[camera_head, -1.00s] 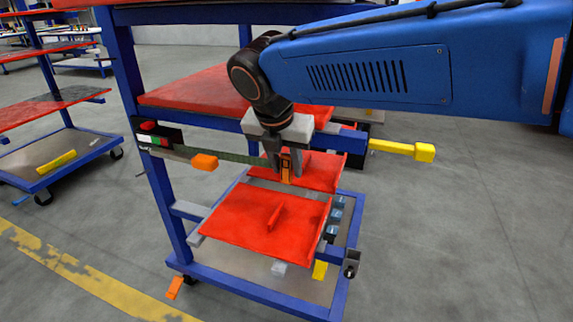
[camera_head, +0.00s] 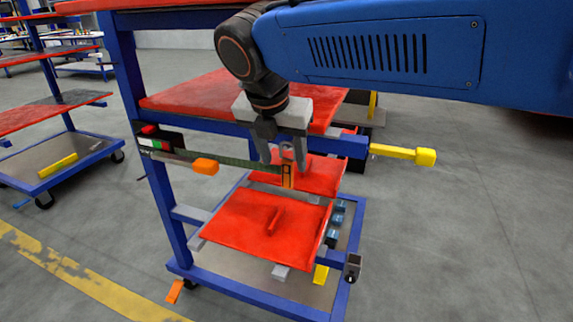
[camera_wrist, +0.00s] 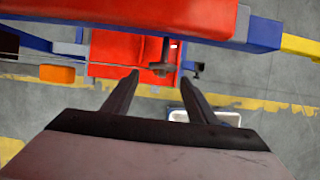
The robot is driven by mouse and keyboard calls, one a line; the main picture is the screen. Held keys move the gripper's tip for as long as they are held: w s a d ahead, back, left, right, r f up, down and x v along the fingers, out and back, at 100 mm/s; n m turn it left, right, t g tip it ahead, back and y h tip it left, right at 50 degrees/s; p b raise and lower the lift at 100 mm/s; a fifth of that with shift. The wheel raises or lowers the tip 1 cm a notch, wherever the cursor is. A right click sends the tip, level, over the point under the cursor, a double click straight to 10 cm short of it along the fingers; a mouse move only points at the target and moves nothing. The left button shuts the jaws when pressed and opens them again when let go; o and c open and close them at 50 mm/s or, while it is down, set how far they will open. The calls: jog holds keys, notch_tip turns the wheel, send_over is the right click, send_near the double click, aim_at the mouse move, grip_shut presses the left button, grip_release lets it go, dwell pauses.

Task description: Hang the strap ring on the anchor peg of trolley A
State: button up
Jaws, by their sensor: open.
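The dark green strap (camera_head: 240,161) runs from a black box (camera_head: 160,140) at the trolley's left post to an orange piece (camera_head: 287,178). A grey ring (camera_head: 287,152) shows just above that piece. My gripper (camera_head: 282,162) is open, with its fingers on either side of the ring; I cannot tell whether they touch it. In the wrist view my gripper (camera_wrist: 159,75) points at the strap's end, and a grey part (camera_wrist: 162,70) shows between the fingertips. A yellow peg with a knobbed end (camera_head: 405,153), apparently the anchor peg, juts right from the trolley's blue rail, apart from the gripper.
An orange handle (camera_head: 205,166) sticks out along the strap. Red shelves (camera_head: 250,225) lie below the gripper, and another red shelf (camera_head: 200,95) stands behind it. A second trolley (camera_head: 60,160) stands at left. The floor right of the yellow peg is clear.

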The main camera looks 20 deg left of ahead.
jog(key=s, duration=1.1)
jog(key=shift+a+f, duration=0.15)
jog(key=shift+a, duration=0.25)
jog(key=w+d+f+m, duration=0.25)
jog(key=d+m, duration=0.25)
jog(key=d, duration=0.3)
jog(key=w+d+f+m+g, duration=0.1)
jog(key=w+d+m, duration=0.3)
jog(key=d, duration=0.5)
jog(key=w+d+f+m, duration=0.1)
jog(key=d+m, duration=0.5)
jog(key=d, duration=0.2)
jog(key=s+d+f+m, duration=0.3)
jog(key=d+f+m, duration=0.1)
jog(key=d+m, duration=0.2)
jog(key=s+d+f+m, duration=0.3)
jog(key=d+f+m, duration=0.1)
jog(key=d+m, duration=0.3)
jog(key=s+d+f+m+t, duration=0.1)
jog(key=s+d+f+m, duration=0.2)
jog(key=d+m, duration=0.4)
jog(key=shift+d+f, duration=0.35)
jog(key=shift+f, duration=0.15)
